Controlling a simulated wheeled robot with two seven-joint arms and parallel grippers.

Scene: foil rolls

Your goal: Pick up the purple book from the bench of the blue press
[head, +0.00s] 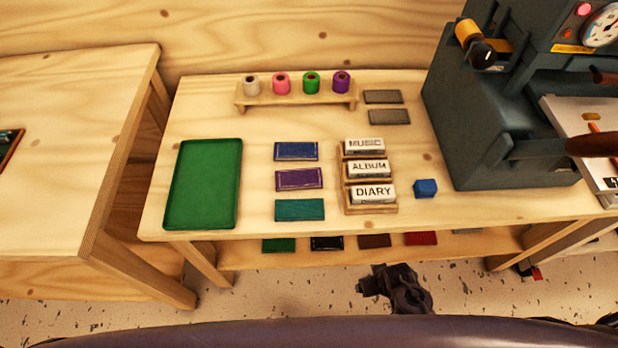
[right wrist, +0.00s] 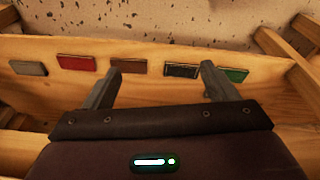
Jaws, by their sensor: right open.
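The purple book (head: 299,179) lies flat on the bench (head: 250,120) of the blue press (head: 490,130), in a column between a blue book (head: 296,151) and a teal book (head: 299,210). My right gripper (head: 390,283) is in front of the bench's front edge, to the lower right of the purple book and apart from it. In the right wrist view its two fingers (right wrist: 160,84) are spread with nothing between them. The purple book does not show in that view. My left gripper is not in view.
A green tray (head: 205,185) lies left of the books. Stamp blocks in a wooden rack (head: 369,210) and a blue cube (head: 426,188) are right of them. Foil rolls stand on a rack (head: 297,97) behind. Several books, one red (right wrist: 76,63), lie on the shelf below.

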